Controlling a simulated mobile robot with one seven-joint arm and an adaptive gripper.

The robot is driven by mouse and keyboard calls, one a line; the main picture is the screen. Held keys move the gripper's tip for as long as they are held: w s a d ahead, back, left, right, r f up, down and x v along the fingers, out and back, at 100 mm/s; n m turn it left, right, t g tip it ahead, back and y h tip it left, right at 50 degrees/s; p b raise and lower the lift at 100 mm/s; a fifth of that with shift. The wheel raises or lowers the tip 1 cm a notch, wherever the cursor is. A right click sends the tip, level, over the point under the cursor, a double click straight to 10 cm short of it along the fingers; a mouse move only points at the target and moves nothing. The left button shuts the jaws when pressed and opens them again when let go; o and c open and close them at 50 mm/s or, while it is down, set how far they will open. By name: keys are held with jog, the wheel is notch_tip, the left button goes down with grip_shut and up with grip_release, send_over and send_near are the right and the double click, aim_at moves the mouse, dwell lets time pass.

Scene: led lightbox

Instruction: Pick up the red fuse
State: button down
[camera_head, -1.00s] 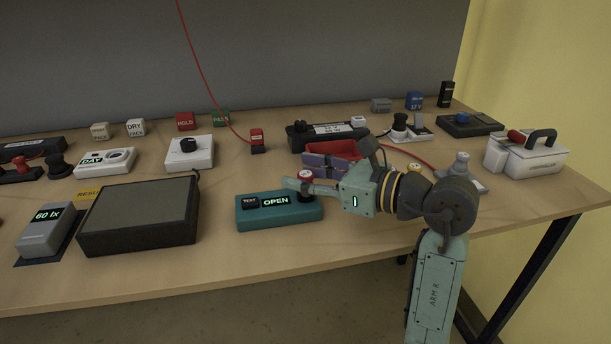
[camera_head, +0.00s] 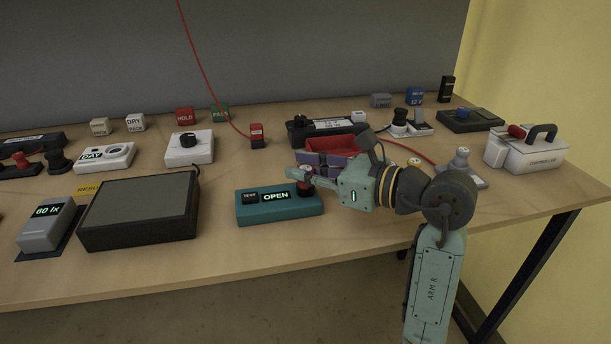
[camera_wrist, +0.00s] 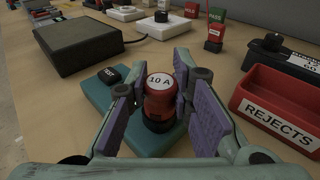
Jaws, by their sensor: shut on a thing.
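The red fuse (camera_wrist: 158,97) stands upright in the wrist view, with a white "10 A" label on its top. Its dark lower end is at the teal tester (camera_wrist: 101,92); I cannot tell whether it is seated or slightly raised. My gripper (camera_wrist: 163,103) has a purple pad on each side of the fuse and is shut on it. In the head view my gripper (camera_head: 303,180) reaches in from the right over the right end of the tester (camera_head: 280,213), whose display reads "OPEN". The finger partly hides the fuse (camera_head: 305,171) there.
A red "REJECTS" bin (camera_wrist: 284,110) stands close to the right of my gripper. A large dark panel (camera_head: 140,212) lies to the left. Red HOLD (camera_head: 185,115) and green PASS blocks stand behind. Bare table (camera_head: 225,260) lies in front of the tester.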

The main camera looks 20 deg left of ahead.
jog(key=shift+r, duration=0.15)
jog(key=shift+r, duration=0.5)
jog(key=shift+s+d+r+b, duration=0.1)
jog(key=shift+s+r+b, duration=0.1)
jog(key=shift+r+b, duration=0.25)
jog(key=shift+s+d+r+b, duration=0.15)
jog(key=shift+r+b, duration=0.1)
jog(key=shift+r, duration=0.4)
jog(key=s+d+b, duration=0.1)
jog(key=s+d, duration=0.2)
jog(key=s, duration=0.4)
jog(key=s+d+r+b, duration=0.1)
jog(key=s+d+b, duration=0.1)
jog(key=s, duration=0.4)
jog(key=shift+s+d+r, duration=0.25)
jog(key=shift+s+d, duration=0.15)
jog(key=shift+d, duration=0.3)
jog(key=shift+w, duration=0.1)
